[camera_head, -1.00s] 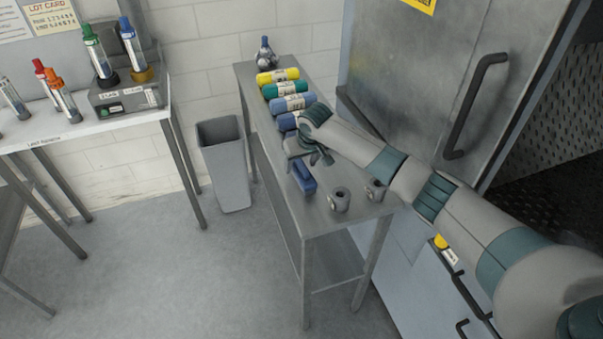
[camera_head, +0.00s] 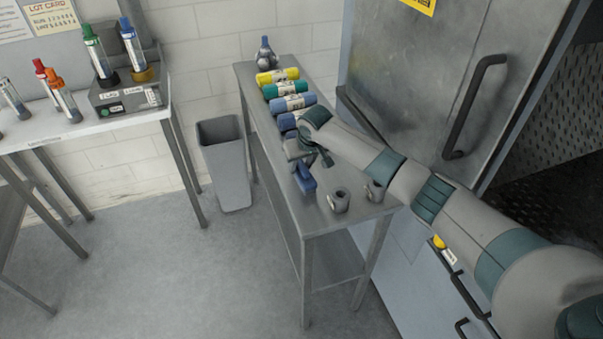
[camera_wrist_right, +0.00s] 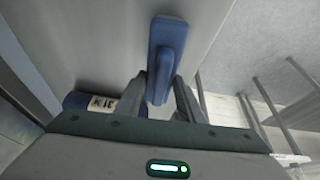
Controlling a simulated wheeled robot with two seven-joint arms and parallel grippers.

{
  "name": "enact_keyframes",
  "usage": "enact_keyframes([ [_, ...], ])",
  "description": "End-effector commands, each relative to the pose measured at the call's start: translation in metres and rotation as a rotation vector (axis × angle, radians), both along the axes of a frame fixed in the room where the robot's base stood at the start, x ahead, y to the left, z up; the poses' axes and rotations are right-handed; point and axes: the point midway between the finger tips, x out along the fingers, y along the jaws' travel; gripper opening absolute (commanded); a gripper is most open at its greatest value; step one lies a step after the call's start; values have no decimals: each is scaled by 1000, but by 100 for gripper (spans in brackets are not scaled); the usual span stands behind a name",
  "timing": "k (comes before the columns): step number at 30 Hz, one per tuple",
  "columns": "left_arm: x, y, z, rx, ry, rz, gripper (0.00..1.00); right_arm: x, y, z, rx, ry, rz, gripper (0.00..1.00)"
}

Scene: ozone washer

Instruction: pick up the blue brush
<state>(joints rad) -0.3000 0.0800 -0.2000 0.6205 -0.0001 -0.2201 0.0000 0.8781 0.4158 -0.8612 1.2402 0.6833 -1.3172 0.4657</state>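The blue brush (camera_head: 306,184) lies on the narrow metal table (camera_head: 288,212), towards its near end. In the right wrist view the brush (camera_wrist_right: 167,48) shows as a blue block with a narrower part reaching between my fingers. My right gripper (camera_head: 310,163) is at the brush, over its far end, and partly hides it. In the wrist view the right gripper (camera_wrist_right: 160,88) is open, with one finger on each side of the brush's narrow part. Gaps show beside it, and I cannot tell if either finger touches. My left gripper is not in view.
Two small grey cylinders (camera_head: 339,200) (camera_head: 376,190) stand right of the brush. Yellow, teal and blue rolls (camera_head: 287,89) and a bottle (camera_head: 266,54) are farther back on the table. A grey bin (camera_head: 224,165) stands left of it, a metal cabinet (camera_head: 420,75) right.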

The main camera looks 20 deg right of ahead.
Motion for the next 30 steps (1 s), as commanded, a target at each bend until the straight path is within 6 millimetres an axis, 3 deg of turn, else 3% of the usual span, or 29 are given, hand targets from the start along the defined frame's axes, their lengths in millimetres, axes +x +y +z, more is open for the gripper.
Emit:
enact_keyframes([
  [1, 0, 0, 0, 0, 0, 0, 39, 0, 0, 0, 0, 0, 0, 21],
  [3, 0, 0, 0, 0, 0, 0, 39, 0, 0, 0, 0, 0, 0, 9],
  [17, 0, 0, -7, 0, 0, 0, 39, 1, 0, 4, -1, -2, 1, 9],
  [26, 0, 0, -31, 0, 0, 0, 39, 1, -1, 46, 0, -6, 1, 9],
  [30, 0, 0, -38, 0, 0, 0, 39, -18, -23, 59, -1, -3, 1, 9],
])
